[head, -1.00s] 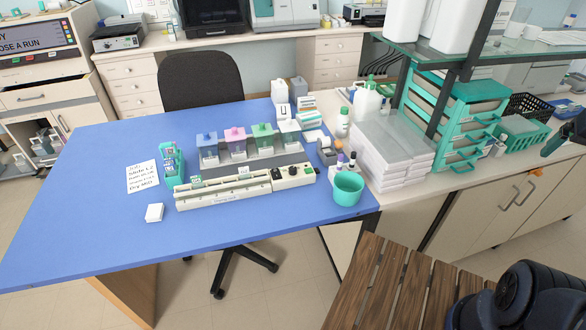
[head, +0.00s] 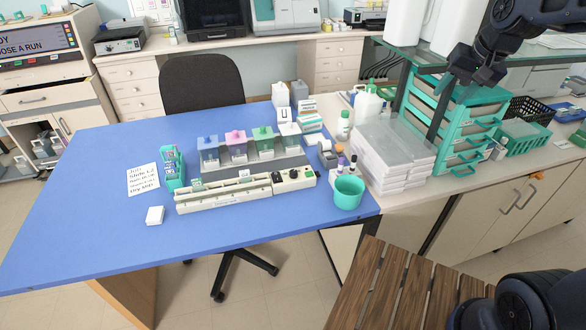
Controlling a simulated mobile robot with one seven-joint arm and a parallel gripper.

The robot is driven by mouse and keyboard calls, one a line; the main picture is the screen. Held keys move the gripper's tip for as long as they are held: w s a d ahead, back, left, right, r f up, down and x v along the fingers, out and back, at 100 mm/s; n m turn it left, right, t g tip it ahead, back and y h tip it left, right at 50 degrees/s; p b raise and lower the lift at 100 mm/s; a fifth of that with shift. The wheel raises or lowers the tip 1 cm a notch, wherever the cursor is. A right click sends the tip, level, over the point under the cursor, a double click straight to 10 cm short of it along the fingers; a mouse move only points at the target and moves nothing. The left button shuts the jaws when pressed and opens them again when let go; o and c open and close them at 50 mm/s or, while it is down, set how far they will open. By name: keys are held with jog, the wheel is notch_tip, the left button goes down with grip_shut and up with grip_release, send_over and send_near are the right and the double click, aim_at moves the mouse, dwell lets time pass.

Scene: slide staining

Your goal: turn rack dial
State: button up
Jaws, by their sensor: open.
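The long cream staining rack (head: 225,198) lies on the blue table, with a control panel at its right end. A round black dial (head: 293,175) sits on that panel, beside a small green spot and a small red-orange spot. The dial's pointer is too small to read. Several jars with blue, pink, green and pale lids (head: 237,152) stand just behind the rack. My gripper (head: 462,72) hangs in the upper right, open and empty, well above and to the right of the dial, in front of the shelf and teal drawers.
A teal cup (head: 348,191) stands close to the right of the dial, with small dark-capped bottles behind it. Stacked white boxes (head: 388,155) and teal drawers (head: 460,120) fill the right counter. A handwritten note (head: 143,179) lies at left. The table's front is mostly clear.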

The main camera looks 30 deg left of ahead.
jog(key=s+a+f+g, duration=0.1)
jog(key=s+a, duration=0.1)
jog(key=a, duration=1.1)
jog(key=m+g+h, duration=0.1)
jog(key=g+h, duration=0.1)
jog(key=h, duration=0.2)
send_over(293, 171)
notch_tip(293, 171, down, 19)
notch_tip(293, 171, down, 10)
jog(key=shift+f, duration=0.15)
jog(key=c, duration=1)
